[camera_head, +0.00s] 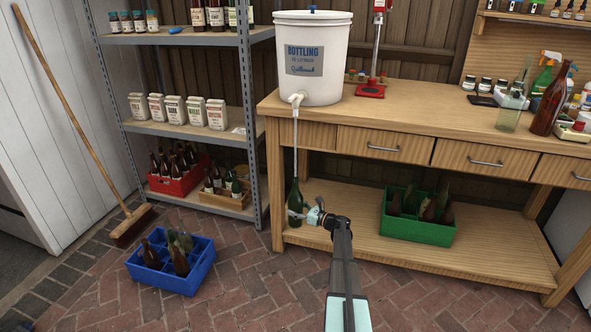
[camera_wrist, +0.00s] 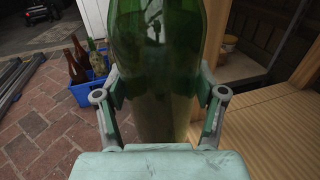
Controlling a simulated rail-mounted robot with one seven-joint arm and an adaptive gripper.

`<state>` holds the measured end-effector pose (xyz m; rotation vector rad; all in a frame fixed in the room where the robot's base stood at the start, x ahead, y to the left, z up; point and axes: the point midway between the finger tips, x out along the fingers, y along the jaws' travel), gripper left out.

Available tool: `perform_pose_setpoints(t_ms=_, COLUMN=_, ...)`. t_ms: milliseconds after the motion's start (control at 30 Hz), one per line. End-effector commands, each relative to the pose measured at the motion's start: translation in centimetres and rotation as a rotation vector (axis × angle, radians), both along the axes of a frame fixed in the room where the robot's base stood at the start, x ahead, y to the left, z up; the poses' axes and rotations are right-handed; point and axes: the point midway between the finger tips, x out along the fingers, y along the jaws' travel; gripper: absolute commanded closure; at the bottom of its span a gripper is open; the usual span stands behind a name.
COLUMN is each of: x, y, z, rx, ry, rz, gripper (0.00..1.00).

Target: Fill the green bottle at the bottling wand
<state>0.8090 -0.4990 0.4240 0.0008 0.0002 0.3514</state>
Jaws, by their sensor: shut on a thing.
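The green bottle (camera_head: 294,203) stands upright under the bottling wand (camera_head: 296,150), near the left front leg of the workbench. The wand hangs from the spigot (camera_head: 296,98) of the white bottling bucket (camera_head: 316,60), and its lower end meets the bottle's neck. I cannot tell how far it reaches inside. My gripper (camera_head: 306,215) is shut on the bottle's body from the right. In the wrist view the bottle (camera_wrist: 155,70) sits between both fingers of my gripper (camera_wrist: 160,105). Its glass looks murky, and the liquid level is unclear.
A blue crate (camera_head: 200,272) with bottles stands on the brick floor at left. A green crate (camera_head: 408,231) with bottles sits on the bench's lower shelf (camera_head: 340,215). A metal shelf rack (camera_head: 248,110) stands left of the workbench (camera_head: 420,107). A broom (camera_head: 75,115) leans on the wall.

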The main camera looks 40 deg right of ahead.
Motion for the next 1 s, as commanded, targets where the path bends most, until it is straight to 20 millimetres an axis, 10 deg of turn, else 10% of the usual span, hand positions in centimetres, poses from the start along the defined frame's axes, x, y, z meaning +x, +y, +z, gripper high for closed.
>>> perform_pose_setpoints(t_ms=1000, x=0.0, y=0.0, z=-4.5, rx=0.0, ry=-0.004, rz=0.0, gripper=0.83)
